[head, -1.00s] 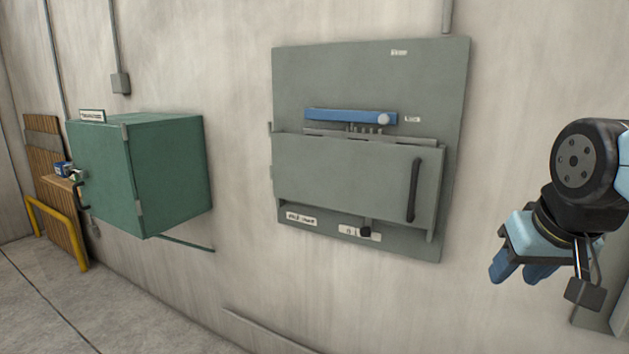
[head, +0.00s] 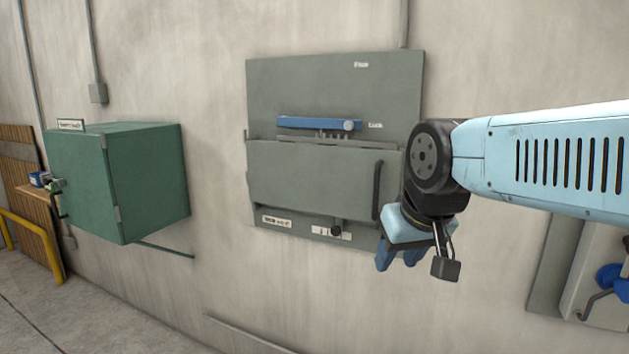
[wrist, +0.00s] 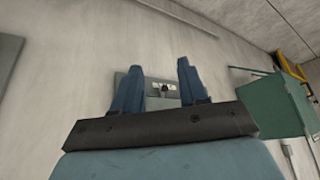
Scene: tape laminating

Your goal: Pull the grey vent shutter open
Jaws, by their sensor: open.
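The grey vent shutter (head: 312,178) is a flat panel on a grey wall plate (head: 345,85). A dark vertical handle (head: 377,190) stands near its right edge. A blue bar (head: 312,124) with a pale round knob lies above the shutter, and a small dark knob (head: 336,230) sits below it. My gripper (head: 398,262) is open, low and to the right of the handle, and appears apart from it. My wrist covers the plate's right edge. In the wrist view my two blue fingers (wrist: 157,85) are spread, with the lower plate and small knob showing between them.
A green cabinet (head: 150,180) juts from the wall at the left. A yellow rail (head: 30,245) and wooden slats stand further left. Another grey panel with a blue part (head: 605,275) is at the right. Bare wall lies below the shutter.

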